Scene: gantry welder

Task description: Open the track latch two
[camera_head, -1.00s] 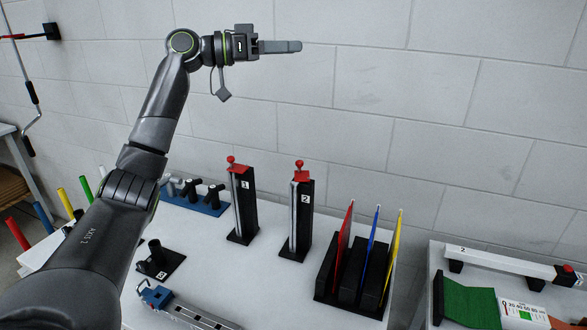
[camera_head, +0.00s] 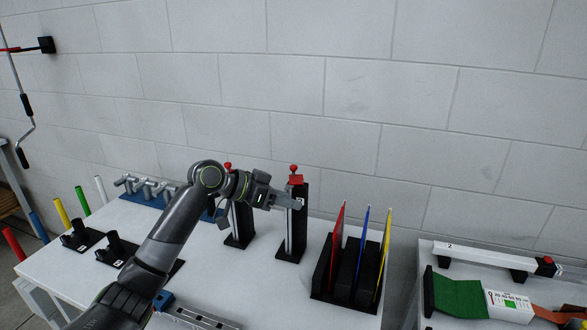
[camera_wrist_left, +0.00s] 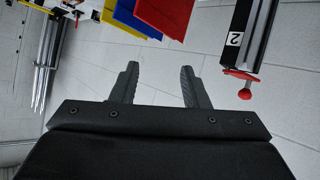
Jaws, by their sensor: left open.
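Track latch two (camera_head: 291,230) is a black upright post with a silver track, a red top bracket and a red ball knob, on the table. It also shows in the left wrist view (camera_wrist_left: 236,40), at the upper right, with its label 2 and red knob. A similar post, latch one (camera_head: 240,225), stands to its left, partly hidden by my arm. My left gripper (camera_head: 297,202) overlaps the upper part of latch two in the head view. In the left wrist view my gripper (camera_wrist_left: 158,70) is open and empty, and latch two is outside its fingers. My right gripper is not in view.
A black rack (camera_head: 317,282) with red, blue and yellow panels stands right of latch two. Several grey valve-like handles (camera_head: 145,187) stand at the back left. A second table with a green strip (camera_head: 458,296) is at the right. The wall is close behind.

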